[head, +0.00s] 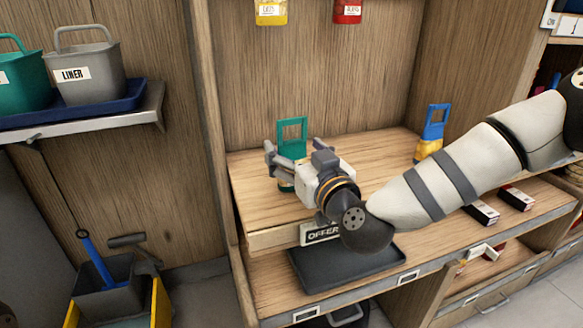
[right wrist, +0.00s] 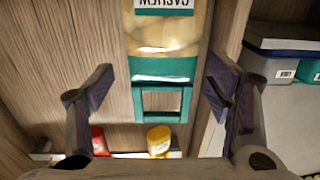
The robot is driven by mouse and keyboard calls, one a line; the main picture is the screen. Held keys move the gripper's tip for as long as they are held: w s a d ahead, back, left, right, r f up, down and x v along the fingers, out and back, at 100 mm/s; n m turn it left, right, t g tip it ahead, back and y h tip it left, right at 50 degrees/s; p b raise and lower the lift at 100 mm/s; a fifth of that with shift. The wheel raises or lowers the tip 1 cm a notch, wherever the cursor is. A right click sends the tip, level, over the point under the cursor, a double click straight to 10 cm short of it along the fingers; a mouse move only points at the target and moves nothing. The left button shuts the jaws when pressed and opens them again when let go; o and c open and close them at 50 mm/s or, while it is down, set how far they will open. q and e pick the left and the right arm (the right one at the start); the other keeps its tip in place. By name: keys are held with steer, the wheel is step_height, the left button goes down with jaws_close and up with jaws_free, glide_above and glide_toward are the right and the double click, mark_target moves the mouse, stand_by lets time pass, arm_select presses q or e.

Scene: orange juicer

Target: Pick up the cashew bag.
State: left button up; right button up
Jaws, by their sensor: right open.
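The cashew bag stands on the wooden shelf. In the head view its teal top with a handle cut-out (head: 292,128) shows above my right gripper, which hides most of the bag. In the right wrist view the bag (right wrist: 163,70) appears upside down, with a white label reading CASHEW and pale nuts behind a clear front. My right gripper (head: 294,149) is open, and in the right wrist view its two fingers (right wrist: 160,95) stand on either side of the bag's teal top, with a gap on each side. My left gripper is not in view.
A blue-topped bag with yellow contents (head: 429,140) stands farther right on the shelf. A yellow bag (head: 271,11) and a red bag (head: 347,10) are above. A black tray (head: 345,268) and an OFFER sign (head: 320,234) are below. A wooden side panel (head: 212,120) bounds the left.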

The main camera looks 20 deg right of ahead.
steer(key=shift+w+a, duration=0.2)
steer(key=shift+w, duration=0.6)
steer(key=c, duration=1.3)
steer(key=shift+o, duration=0.2)
